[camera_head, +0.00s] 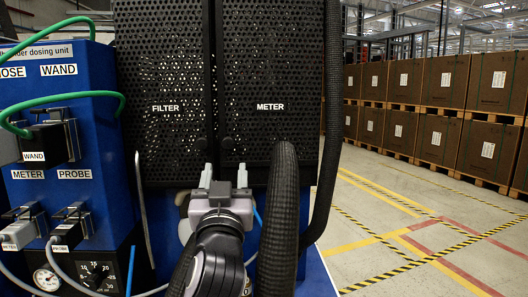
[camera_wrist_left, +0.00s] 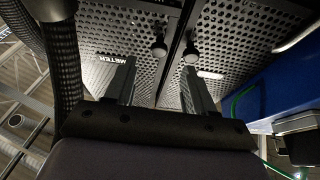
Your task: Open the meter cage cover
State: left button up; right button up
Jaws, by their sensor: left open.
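The meter cage cover (camera_head: 272,60) is a black perforated panel with a white METER label. It looks shut, side by side with the filter cover (camera_head: 160,60). Its small round dark knob (camera_head: 227,143) is near its lower left edge; in the left wrist view the knob (camera_wrist_left: 158,47) also shows. My left gripper (camera_head: 224,172) is open, fingers pointing up at the lower part of the covers, below the knobs. In the left wrist view the meter knob appears between and beyond the fingertips (camera_wrist_left: 157,65); I see no contact. My right gripper is out of view.
A thick black corrugated hose (camera_head: 280,215) rises in front of the meter cover's lower part, right of my gripper. Another hose (camera_head: 331,120) runs along its right side. A blue dosing unit (camera_head: 70,140) with cables stands left. Open floor and stacked boxes (camera_head: 440,85) are right.

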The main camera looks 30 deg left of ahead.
aim_at(228, 146)
pick_arm(q)
jog(key=p+x, duration=0.1)
jog(key=x, duration=0.2)
jog(key=p+x, duration=0.1)
jog(key=x, duration=0.1)
jog(key=shift+w+a+r, duration=0.1)
jog(key=shift+w+r, duration=0.05)
jog(key=shift+r, duration=0.35)
jog(key=shift+x, duration=0.8)
jog(key=shift+f, duration=0.1)
jog(key=shift+c, duration=0.3)
grip_shut()
